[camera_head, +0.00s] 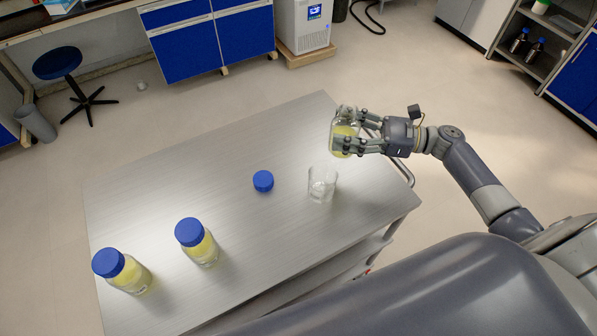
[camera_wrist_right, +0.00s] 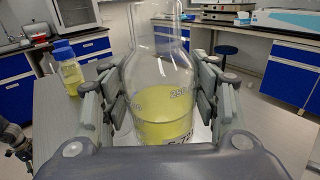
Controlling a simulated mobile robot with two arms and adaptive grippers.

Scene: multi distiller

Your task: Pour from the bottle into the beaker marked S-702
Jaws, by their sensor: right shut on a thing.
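My right gripper (camera_head: 345,143) is shut on an uncapped clear bottle (camera_head: 343,128) with yellow liquid, held above the cart's far right part. In the right wrist view the bottle (camera_wrist_right: 160,90) stands about upright between the fingers, with the liquid in its lower part. A clear glass beaker (camera_head: 322,186) stands on the cart, just below and left of the held bottle in the head view. It looks empty, and no marking on it is readable. A blue cap (camera_head: 263,181) lies on the cart left of the beaker.
Two capped bottles with yellow liquid, one (camera_head: 201,243) nearer the middle and one (camera_head: 125,272) farther left, stand on the metal cart (camera_head: 150,190). The cart's far left is clear. A blue stool (camera_head: 58,63) and blue cabinets (camera_head: 185,45) stand beyond.

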